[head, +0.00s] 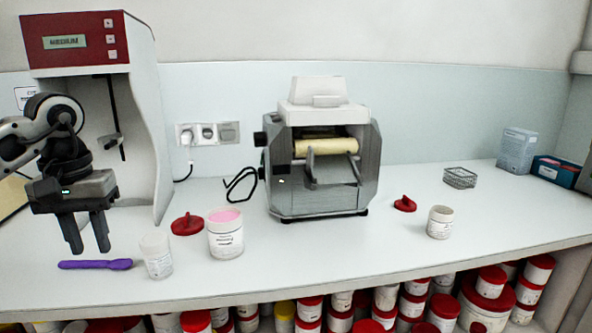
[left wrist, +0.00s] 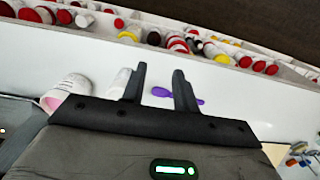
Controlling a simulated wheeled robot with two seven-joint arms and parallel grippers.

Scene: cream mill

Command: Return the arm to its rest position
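My left gripper (head: 87,233) comes in from the left in the head view. It hangs fingers down above the left part of the white bench (head: 330,262), with a gap between its two fingers and nothing held. The left wrist view also shows the two fingers (left wrist: 160,84) apart and empty. A purple spatula (head: 95,264) lies on the bench just below the fingertips, and it shows beyond them in the left wrist view (left wrist: 163,92). My right gripper is in neither view.
An open jar with pink contents (head: 226,240), a white cup (head: 157,257) and a red lid (head: 187,224) stand near the gripper. The mill (head: 320,160) is mid-bench. Right of it are a red lid (head: 405,204), a jar (head: 440,223) and a wire basket (head: 460,178). A red-topped machine (head: 85,42) stands behind the arm.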

